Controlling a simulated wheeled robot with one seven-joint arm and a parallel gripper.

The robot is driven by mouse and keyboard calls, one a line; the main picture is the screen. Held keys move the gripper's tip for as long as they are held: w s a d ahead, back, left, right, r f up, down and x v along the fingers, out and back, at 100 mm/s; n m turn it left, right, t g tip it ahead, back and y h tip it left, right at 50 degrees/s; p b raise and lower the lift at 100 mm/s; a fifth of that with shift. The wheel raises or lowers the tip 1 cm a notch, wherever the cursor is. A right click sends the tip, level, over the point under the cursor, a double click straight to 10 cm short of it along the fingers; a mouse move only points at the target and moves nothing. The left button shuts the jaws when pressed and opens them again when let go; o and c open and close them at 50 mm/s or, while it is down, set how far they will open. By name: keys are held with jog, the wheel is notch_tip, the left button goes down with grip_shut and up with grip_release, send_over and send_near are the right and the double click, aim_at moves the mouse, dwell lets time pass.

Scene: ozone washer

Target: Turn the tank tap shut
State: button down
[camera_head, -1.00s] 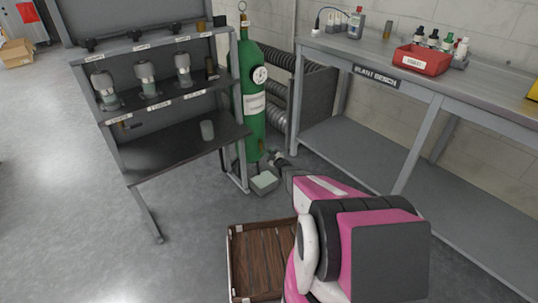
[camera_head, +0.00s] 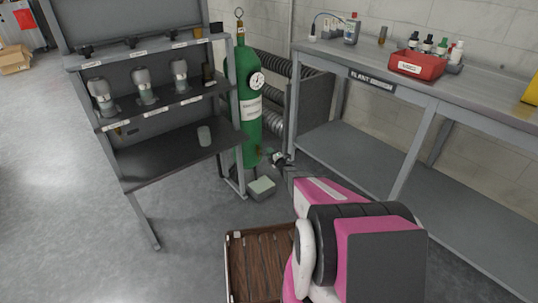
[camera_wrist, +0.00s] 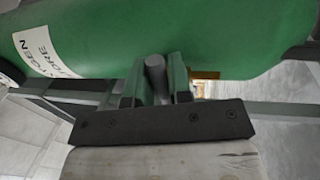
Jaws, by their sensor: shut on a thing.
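The tank is a green cylinder (camera_head: 247,115) with a gauge and white label, standing between the shelf rack and the bench. In the wrist view the tank (camera_wrist: 235,35) fills the top, lying sideways in the picture. My gripper (camera_head: 279,159) is low at the tank's right side. In the wrist view my gripper (camera_wrist: 154,85) is shut on a grey rod-like part (camera_wrist: 155,75), which looks like the tank tap's handle. A brass-coloured piece (camera_wrist: 206,75) shows just right of the fingers, partly hidden. How far the tap is turned cannot be told.
A small pale box (camera_head: 261,188) stands on the floor below the tank. A grey shelf rack (camera_head: 185,150) is at the left and a long bench (camera_head: 400,85) at the right. Open floor lies left.

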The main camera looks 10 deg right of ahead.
dwell(0.5)
jog(key=c, duration=1.1)
grip_release()
jog(key=shift+s, duration=0.1)
jog(key=v, duration=1)
jog(key=shift+s+d, duration=0.2)
jog(key=shift+s, duration=0.1)
